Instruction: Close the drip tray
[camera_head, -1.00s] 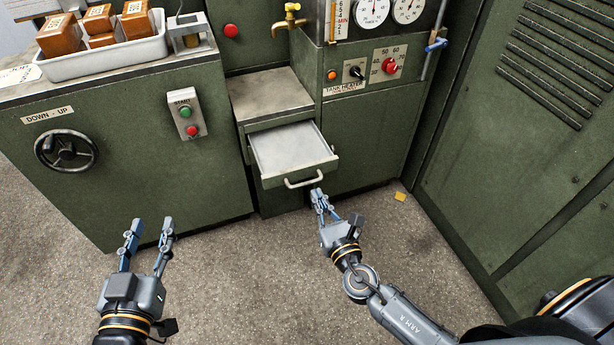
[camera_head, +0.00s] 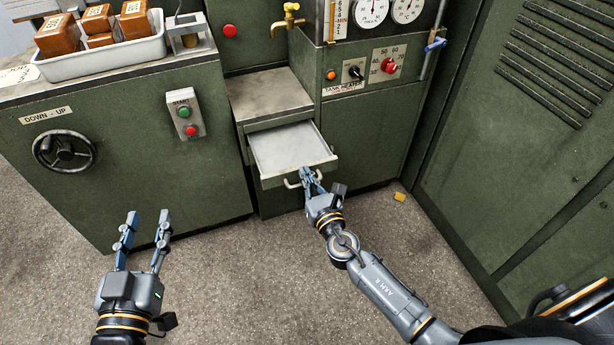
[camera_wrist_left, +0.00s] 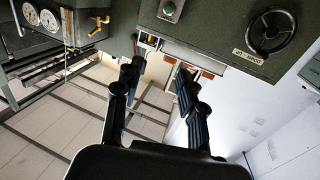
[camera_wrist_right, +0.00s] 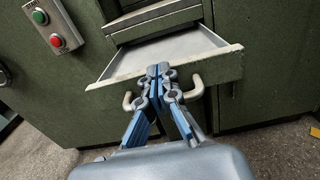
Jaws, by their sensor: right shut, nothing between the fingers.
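The drip tray (camera_head: 290,148) is a shallow grey metal drawer that stands pulled out of the green machine, below a small ledge. Its front has a pale bar handle, which shows on both sides of my fingers in the right wrist view (camera_wrist_right: 196,88). My right gripper (camera_head: 308,172) is shut and empty, with its fingertips at the middle of the tray's front by the handle. The fingers hide the handle's middle, and I cannot tell whether they touch the front. My left gripper (camera_head: 148,216) is open and empty above the floor at lower left, away from the tray.
A handwheel (camera_head: 64,151) and a start/stop button box (camera_head: 187,115) sit on the machine's left front. A white tray (camera_head: 105,57) of brown blocks stands on top. A green cabinet (camera_head: 520,150) bounds the right side. The floor before the drip tray is clear except a yellow scrap (camera_head: 399,197).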

